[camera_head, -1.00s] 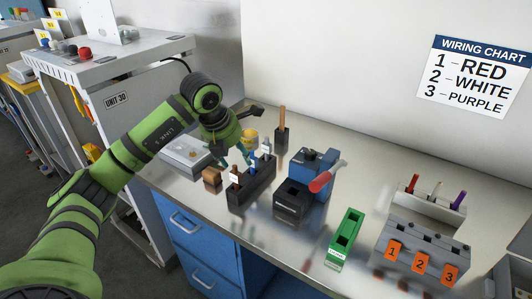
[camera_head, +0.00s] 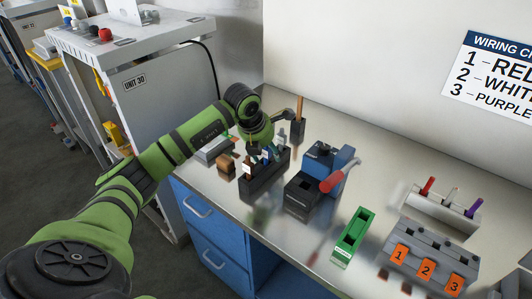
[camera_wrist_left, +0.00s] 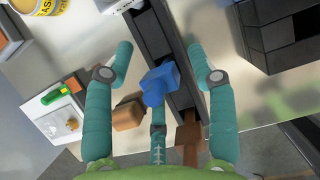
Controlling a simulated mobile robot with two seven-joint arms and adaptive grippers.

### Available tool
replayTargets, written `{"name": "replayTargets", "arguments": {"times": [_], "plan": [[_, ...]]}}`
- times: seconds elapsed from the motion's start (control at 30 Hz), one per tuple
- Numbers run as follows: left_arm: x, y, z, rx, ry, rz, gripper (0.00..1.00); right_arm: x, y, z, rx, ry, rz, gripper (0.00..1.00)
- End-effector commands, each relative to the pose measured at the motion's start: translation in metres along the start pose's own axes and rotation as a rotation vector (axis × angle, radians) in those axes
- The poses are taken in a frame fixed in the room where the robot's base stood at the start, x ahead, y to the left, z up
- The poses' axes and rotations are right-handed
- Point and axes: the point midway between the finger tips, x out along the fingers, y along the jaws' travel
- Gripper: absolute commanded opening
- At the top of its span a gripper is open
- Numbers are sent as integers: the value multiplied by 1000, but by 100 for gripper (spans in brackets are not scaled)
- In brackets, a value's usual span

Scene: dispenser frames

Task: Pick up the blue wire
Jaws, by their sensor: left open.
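The blue wire (camera_wrist_left: 160,84) shows in the left wrist view as a short, thick blue piece at the black slotted holder (camera_wrist_left: 172,62). My left gripper (camera_wrist_left: 161,58) is open, with one teal finger on each side of the blue wire and a third finger below it in the picture. I see no finger closed on the wire. In the head view, my left gripper (camera_head: 263,151) is low over the black holder (camera_head: 262,183), and it hides much of the blue wire there. My right gripper is not in view.
A brown piece (camera_wrist_left: 128,115) lies beside the holder. A black-and-blue device with a red handle (camera_head: 331,181) stands to the right. Further right are a green block (camera_head: 353,236), a grey numbered block (camera_head: 432,248) and a rack with red, white and purple wires (camera_head: 440,207).

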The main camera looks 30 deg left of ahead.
Motion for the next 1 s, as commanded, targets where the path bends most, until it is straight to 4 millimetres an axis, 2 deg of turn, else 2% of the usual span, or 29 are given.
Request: {"name": "replayTargets", "arguments": {"times": [0.07,0.1,0.17,0.23,0.77,1.0], "plan": [[0,0,0,0,0,0,57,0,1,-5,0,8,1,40],[0,0,0,0,0,0,53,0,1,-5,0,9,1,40],[0,0,0,0,0,0,29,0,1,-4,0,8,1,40],[0,0,0,0,0,0,1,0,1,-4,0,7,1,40],[-1,0,0,0,-2,0,0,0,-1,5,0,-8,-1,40],[-15,1,8,0,-9,2,0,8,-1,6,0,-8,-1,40]]}}
